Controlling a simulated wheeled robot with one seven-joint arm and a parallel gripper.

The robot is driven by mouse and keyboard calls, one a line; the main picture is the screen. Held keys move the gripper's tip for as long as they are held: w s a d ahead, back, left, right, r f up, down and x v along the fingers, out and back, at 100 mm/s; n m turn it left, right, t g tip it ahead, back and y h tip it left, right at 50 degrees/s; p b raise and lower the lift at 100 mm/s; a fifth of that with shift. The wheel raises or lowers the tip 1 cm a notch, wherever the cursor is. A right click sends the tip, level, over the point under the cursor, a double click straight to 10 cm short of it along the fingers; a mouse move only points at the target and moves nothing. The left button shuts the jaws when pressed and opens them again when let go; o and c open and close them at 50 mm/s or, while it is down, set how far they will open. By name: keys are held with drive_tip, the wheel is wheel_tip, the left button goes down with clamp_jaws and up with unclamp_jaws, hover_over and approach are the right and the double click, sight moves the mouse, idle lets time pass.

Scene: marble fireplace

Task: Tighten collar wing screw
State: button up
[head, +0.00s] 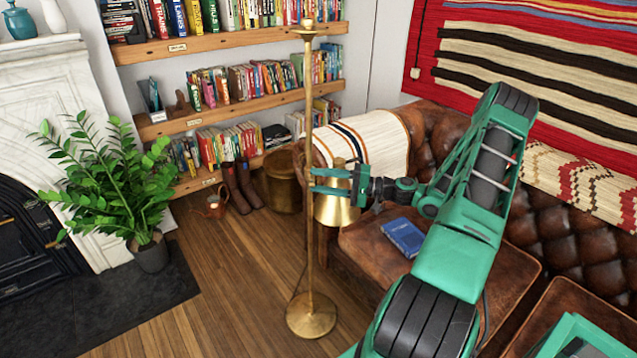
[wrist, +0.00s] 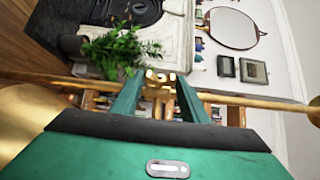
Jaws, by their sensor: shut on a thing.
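A brass floor lamp stands upright on a round base (head: 311,315), with a thin pole (head: 309,100) and a brass shade (head: 338,207) hanging on the pole's right side. My gripper (head: 316,181) reaches the pole from the right at about shade height. In the wrist view, the green fingers of my gripper (wrist: 158,88) close on a small brass fitting, the collar wing screw (wrist: 159,77), at the pole. The pole (wrist: 230,98) crosses that view sideways. The collar is mostly hidden by the fingers, and the screw's wings are too small to make out clearly.
A brown leather sofa with a blue book (head: 403,237) on its seat lies to the right. A brass bin (head: 283,182), boots (head: 241,185) and a potted plant (head: 150,252) stand behind and left. Wooden floor (head: 215,270) is clear left of the lamp.

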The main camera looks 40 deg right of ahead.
drive_tip(key=o, duration=1.1)
drive_tip(key=shift+c, duration=0.2)
drive_tip(key=shift+d, duration=0.1)
drive_tip(key=v, duration=1)
drive_tip(key=shift+s+d+f, duration=0.15)
drive_tip(key=shift+s, duration=0.05)
